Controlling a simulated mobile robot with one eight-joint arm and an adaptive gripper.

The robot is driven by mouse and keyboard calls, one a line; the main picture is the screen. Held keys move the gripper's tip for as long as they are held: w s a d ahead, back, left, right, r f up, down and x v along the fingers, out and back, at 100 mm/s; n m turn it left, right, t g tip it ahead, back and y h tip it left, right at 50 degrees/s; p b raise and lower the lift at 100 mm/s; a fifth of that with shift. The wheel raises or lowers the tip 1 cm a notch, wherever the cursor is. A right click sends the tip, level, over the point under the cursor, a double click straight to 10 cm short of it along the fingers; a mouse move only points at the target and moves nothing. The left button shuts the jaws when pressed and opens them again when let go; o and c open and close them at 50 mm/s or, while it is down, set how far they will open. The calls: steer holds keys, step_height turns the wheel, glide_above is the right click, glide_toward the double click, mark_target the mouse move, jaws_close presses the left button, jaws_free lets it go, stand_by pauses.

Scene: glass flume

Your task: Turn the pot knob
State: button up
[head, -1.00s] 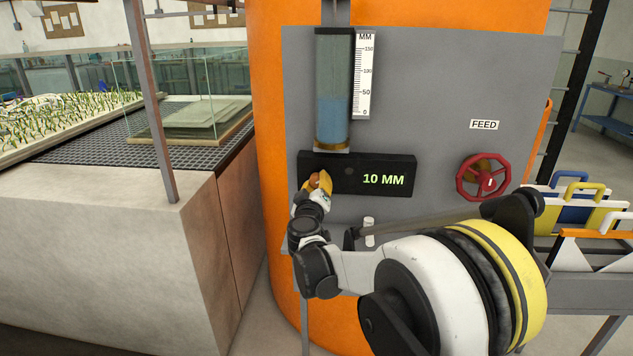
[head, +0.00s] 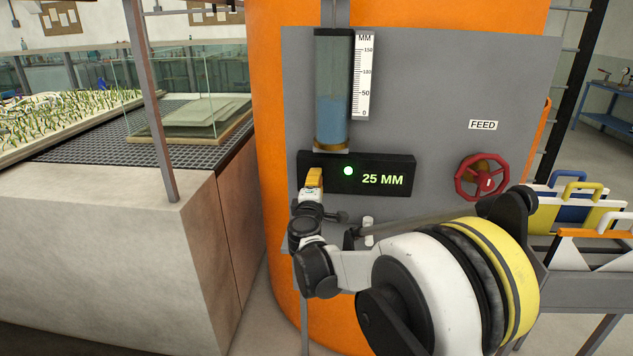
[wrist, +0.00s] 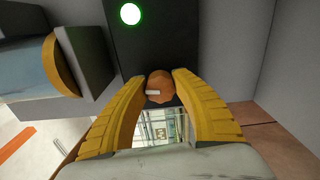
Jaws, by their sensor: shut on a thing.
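The pot knob (wrist: 160,86) is a small orange-brown knob with a white pointer mark. It sits on the black display box (head: 391,161), which reads 25 MM and has a lit green lamp (head: 348,171). In the wrist view the lamp (wrist: 130,14) also glows. My gripper (wrist: 160,84) is shut on the knob, with a yellow finger on either side of it. In the head view my gripper (head: 313,178) is at the left end of the box and hides the knob.
A gauge tube (head: 331,90) with blue water and a MM scale (head: 362,75) stands above the box. A red handwheel (head: 481,178) under a FEED label (head: 483,125) is to the right. A concrete flume base (head: 110,245) is at left, with coloured handled boards (head: 590,215) at far right.

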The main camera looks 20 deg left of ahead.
steer(key=n, duration=0.4)
steer(key=shift+r+n, duration=0.1)
steer(key=shift+n, duration=0.2)
steer(key=n, duration=0.5)
steer(key=shift+n, duration=0.3)
steer(key=n, duration=0.4)
steer(key=shift+a+n+p, duration=0.1)
steer(key=shift+n+p, duration=0.2)
steer(key=shift+p, duration=0.05)
steer(key=shift+r+n, duration=0.1)
steer(key=shift+n, duration=2.1)
steer(key=shift+a, duration=0.1)
steer(key=o, duration=1.2)
steer(key=v, duration=1.2)
